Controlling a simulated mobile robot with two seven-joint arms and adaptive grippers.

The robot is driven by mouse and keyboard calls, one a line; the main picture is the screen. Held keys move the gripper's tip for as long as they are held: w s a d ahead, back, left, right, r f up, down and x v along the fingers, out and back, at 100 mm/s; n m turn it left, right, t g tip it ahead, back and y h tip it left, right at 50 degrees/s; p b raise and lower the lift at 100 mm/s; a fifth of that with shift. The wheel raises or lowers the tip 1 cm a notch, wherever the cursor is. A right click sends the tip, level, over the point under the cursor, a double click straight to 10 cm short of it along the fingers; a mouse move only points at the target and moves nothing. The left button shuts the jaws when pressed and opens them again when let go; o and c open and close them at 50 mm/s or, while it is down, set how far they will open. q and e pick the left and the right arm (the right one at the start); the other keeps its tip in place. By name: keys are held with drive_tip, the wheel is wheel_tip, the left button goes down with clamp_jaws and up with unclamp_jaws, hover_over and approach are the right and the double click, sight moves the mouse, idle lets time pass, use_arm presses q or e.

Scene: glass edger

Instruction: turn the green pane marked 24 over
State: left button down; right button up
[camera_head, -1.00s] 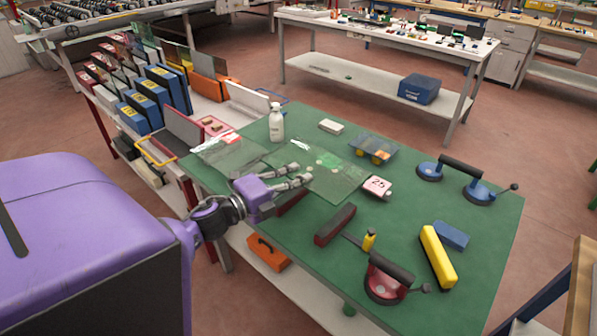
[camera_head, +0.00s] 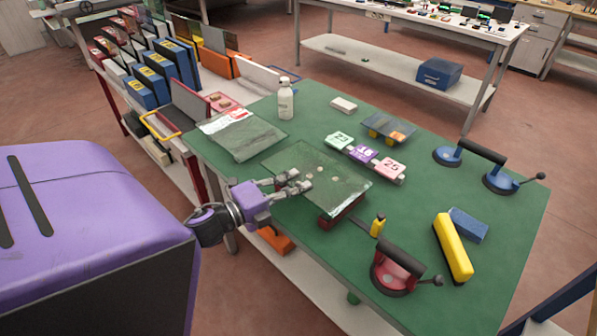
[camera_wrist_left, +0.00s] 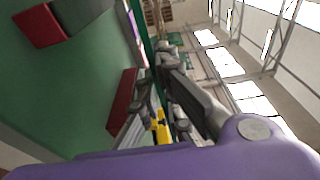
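A green glass pane (camera_head: 322,172), held roughly level, is at the near middle of the green-topped table; no 24 is readable on it. My left gripper (camera_head: 295,186) is shut on its near left edge. In the left wrist view the pane (camera_wrist_left: 148,35) shows edge-on as a thin green line between the fingers (camera_wrist_left: 163,95). A dark red block (camera_head: 343,213) lies under the pane's near right corner; I cannot tell whether they touch. A second green pane (camera_head: 245,139) with a white and red label lies at the table's left. My right gripper is not in view.
Tags (camera_head: 365,155) in green, purple and pink stand behind the pane. A white bottle (camera_head: 285,100) stands at the back left.

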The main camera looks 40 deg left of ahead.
use_arm(q)
wheel_tip(320, 180, down, 3)
drive_tip(key=shift+r+b, duration=0.1)
drive_tip(key=shift+b, duration=0.6)
drive_tip(key=shift+f+b, duration=0.6)
drive_tip(key=shift+f, duration=0.55)
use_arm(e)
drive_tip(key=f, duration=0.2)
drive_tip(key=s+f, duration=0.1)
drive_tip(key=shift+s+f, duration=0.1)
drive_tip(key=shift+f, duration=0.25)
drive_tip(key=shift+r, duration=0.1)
use_arm(q)
drive_tip(key=shift+f, duration=0.1)
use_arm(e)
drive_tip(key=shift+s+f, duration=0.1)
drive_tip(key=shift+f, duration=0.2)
use_arm(q)
drive_tip(key=shift+f+b, duration=0.4)
drive_tip(key=shift+b, duration=0.05)
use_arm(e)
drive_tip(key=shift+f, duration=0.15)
